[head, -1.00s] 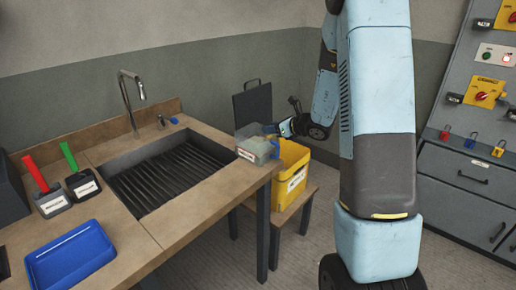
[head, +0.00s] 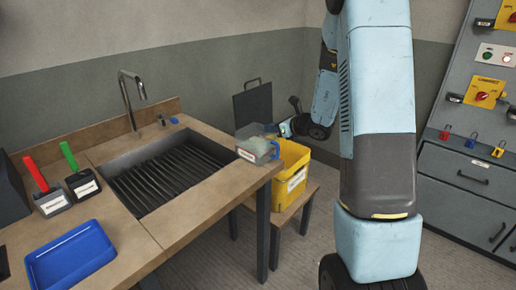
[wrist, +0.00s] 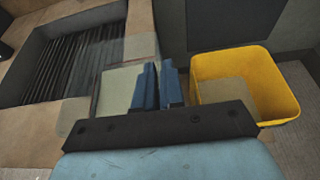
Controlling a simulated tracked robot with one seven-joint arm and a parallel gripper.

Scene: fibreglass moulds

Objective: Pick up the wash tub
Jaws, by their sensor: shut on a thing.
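The wash tub (head: 256,147) is a small, clear grey box with a white label on its front. It is at the right end of the wooden counter, near the yellow bin. My gripper (head: 276,142) is at the tub's right side, its blue fingers shut on the tub's right edge. In the wrist view the fingers (wrist: 158,86) stand close together at the right side of the tub (wrist: 119,88). My gripper's body hides the tub's near part there. I cannot tell whether the tub's base touches the counter.
A yellow bin (head: 291,178) stands on a low wooden stool just right of the counter. The sink (head: 165,175) with its tap is to the left. A blue tray (head: 72,258) and two labelled containers with red and green handles sit farther left.

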